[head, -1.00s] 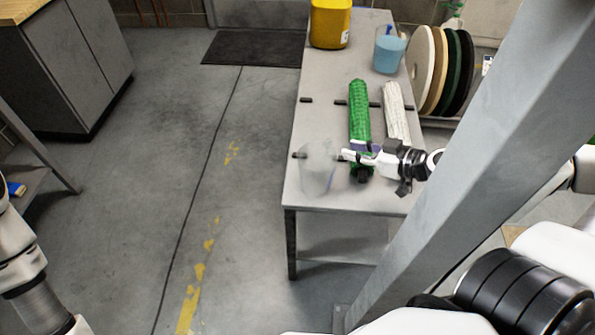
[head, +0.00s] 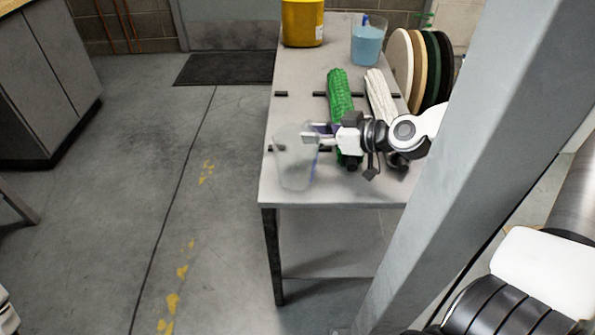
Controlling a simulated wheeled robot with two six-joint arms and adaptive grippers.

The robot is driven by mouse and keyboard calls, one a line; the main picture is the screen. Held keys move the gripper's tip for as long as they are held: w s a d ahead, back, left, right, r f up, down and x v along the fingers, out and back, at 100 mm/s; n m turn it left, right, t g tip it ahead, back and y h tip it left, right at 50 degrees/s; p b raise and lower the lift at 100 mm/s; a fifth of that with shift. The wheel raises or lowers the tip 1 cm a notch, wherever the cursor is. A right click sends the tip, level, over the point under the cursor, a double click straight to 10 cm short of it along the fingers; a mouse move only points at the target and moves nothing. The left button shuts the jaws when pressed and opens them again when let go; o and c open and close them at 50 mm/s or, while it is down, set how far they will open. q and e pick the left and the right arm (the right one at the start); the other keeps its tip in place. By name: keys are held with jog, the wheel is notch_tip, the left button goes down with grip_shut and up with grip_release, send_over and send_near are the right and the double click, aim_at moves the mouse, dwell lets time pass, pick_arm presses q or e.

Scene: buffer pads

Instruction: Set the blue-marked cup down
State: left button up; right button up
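The clear, see-through cup (head: 296,168) stands roughly upright at the near left corner of the grey table (head: 240,205) in the head view. A small blue-purple mark shows on its right side by the fingers. My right gripper (head: 314,137) reaches in from the right and is shut on the cup's upper right side. I cannot tell whether the cup's base touches the table top. My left gripper is out of view.
A green ribbed roll (head: 339,92) and a white one (head: 380,95) lie behind the gripper. A blue-filled cup (head: 367,46) and a yellow container (head: 303,22) stand at the back. Several discs (head: 402,65) stand upright at the right. Dark strips cross the table.

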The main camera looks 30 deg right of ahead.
jog(key=shift+r, duration=0.1)
grip_shut()
